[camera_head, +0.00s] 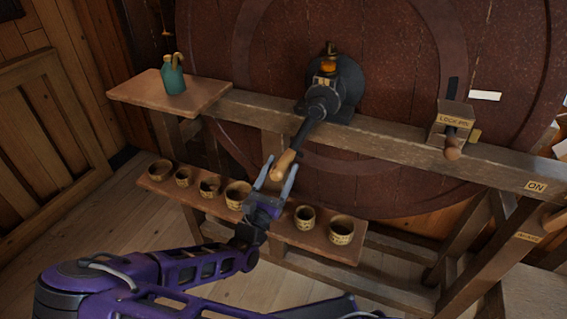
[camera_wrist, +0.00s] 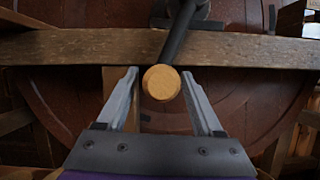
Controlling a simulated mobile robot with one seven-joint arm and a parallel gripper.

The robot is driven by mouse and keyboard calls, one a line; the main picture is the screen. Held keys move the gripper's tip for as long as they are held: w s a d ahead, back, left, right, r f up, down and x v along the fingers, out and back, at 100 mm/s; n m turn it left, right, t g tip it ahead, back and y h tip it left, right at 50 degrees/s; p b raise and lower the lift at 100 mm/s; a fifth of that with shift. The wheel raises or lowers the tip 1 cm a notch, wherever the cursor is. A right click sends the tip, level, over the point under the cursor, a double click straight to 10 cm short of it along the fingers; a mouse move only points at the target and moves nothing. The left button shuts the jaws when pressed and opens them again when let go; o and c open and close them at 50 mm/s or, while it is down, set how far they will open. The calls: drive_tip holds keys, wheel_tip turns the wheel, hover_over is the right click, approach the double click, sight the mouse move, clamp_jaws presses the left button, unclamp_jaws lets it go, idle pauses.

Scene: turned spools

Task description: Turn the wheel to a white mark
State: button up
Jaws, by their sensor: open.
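The wheel (camera_head: 400,100) is a large reddish-brown disc standing upright behind a wooden beam. A white mark (camera_head: 485,95) lies on its face at the right, beside the lock pin post. A dark crank (camera_head: 309,125) runs from a hub down to a pale wooden handle (camera_head: 285,163). My gripper (camera_head: 280,166) is open, with one finger on each side of the handle. In the wrist view the handle's round end (camera_wrist: 161,82) sits between the two fingers, with a gap visible on both sides. Any other marks on the wheel are not visible.
A lock pin block (camera_head: 453,119) with a wooden knob stands on the beam (camera_head: 390,147) at the right; an ON label (camera_head: 536,186) is farther right. A low shelf (camera_head: 290,236) holds several small cups. A teal jug (camera_head: 173,75) stands on a side board (camera_head: 135,95).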

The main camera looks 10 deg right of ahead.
drive_tip(key=shift+x, duration=1)
clamp_jaws()
idle(0.8)
